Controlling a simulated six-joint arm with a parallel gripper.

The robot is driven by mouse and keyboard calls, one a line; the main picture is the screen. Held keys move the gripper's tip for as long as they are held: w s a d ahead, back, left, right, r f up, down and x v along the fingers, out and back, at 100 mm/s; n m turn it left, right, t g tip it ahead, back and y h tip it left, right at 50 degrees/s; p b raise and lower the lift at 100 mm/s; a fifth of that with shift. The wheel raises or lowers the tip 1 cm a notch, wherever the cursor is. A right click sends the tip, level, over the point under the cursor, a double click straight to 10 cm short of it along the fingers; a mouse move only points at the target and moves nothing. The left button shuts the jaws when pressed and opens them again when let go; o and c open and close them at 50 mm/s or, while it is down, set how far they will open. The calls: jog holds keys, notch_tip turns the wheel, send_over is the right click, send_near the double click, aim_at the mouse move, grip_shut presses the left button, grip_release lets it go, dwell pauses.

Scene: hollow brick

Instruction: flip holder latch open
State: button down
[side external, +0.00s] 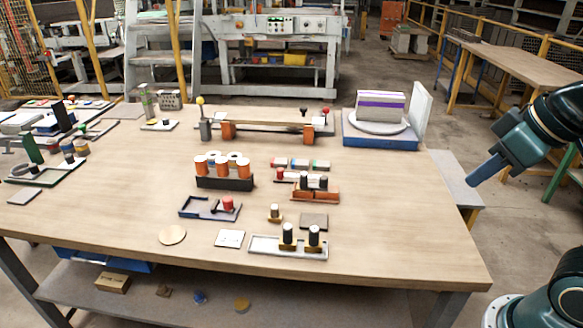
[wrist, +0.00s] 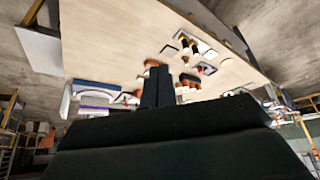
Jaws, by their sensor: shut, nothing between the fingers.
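Which item is the holder with the latch is not certain. A dark blue open tray (side external: 200,208) on the table carries a short black lever with a red knob (side external: 228,202). Behind it stands a black rack (side external: 224,182) holding several orange-and-white cylinders. To the right is an orange-red holder (side external: 316,194) with dark capped cylinders. My gripper (side external: 472,183) is shut and empty, off the table's right edge and apart from all of these. In the wrist view its dark fingers (wrist: 168,78) lie together and hide part of the table items.
A striped grey block (side external: 380,106) sits on a blue base (side external: 352,139) at the back right. A long wooden bar (side external: 268,115) with knobs spans the back. A pale tray (side external: 264,246) with two black-topped pegs is at the front. The table's right side (side external: 410,215) is clear.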

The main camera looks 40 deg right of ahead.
jog(key=w+r+n, duration=0.2)
jog(key=w+r, duration=0.1)
jog(key=w, duration=0.9)
jog(key=n+g+y, duration=0.2)
jog(key=n, duration=0.3)
send_over(311, 184)
jog(key=s+d, duration=0.3)
jog(key=s, duration=0.1)
notch_tip(311, 184, down, 20)
jog(key=shift+r, duration=0.25)
jog(key=shift+a+f, duration=0.1)
jog(key=shift+x, duration=4.85)
jog(key=shift+s, duration=0.2)
